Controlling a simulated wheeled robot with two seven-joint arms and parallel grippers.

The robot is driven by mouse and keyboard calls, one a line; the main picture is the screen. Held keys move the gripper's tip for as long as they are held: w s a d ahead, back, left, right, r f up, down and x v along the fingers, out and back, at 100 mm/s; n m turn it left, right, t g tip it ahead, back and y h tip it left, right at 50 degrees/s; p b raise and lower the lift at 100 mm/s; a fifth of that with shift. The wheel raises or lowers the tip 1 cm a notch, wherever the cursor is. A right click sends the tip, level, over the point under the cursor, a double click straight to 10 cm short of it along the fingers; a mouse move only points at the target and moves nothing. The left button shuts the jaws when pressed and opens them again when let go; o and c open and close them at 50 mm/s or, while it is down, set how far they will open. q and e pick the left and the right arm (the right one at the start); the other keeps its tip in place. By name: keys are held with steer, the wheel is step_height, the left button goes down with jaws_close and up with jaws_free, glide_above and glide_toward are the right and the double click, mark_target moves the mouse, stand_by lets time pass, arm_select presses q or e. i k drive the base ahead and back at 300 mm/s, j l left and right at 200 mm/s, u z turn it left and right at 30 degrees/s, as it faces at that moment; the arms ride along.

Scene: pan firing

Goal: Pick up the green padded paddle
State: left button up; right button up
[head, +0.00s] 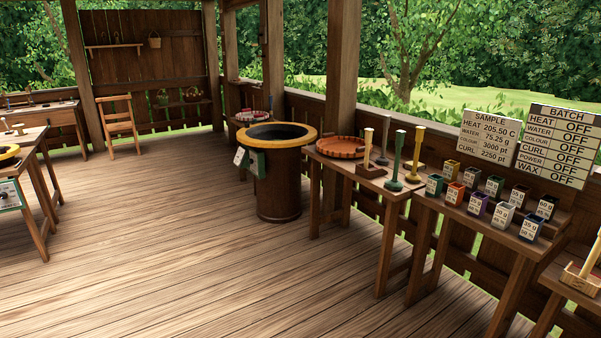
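A slim dark green upright piece (397,158) on a round green foot stands on the wooden table by the railing, right of centre. It is the item there that best matches a green paddle; its padding is too small to make out. Close to its right stands a similar olive-yellow upright piece (415,153). A grey one (384,143) and a pale wooden one (368,146) stand to its left. Neither of my grippers is in view, and nothing is seen touching the green piece.
A reddish-brown round tray (341,147) lies on the same table. Several small labelled boxes (502,215) stand on the table (470,222) to the right, before two signs (489,137). A yellow-rimmed barrel (277,185) stands left of them. The plank floor (190,240) is clear.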

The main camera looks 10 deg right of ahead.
mark_target(393, 183)
steer(key=i+l+z, duration=0.2)
steer(key=i+z, duration=0.7)
steer(key=i+j+z, duration=0.15)
steer(key=i+z, duration=0.35)
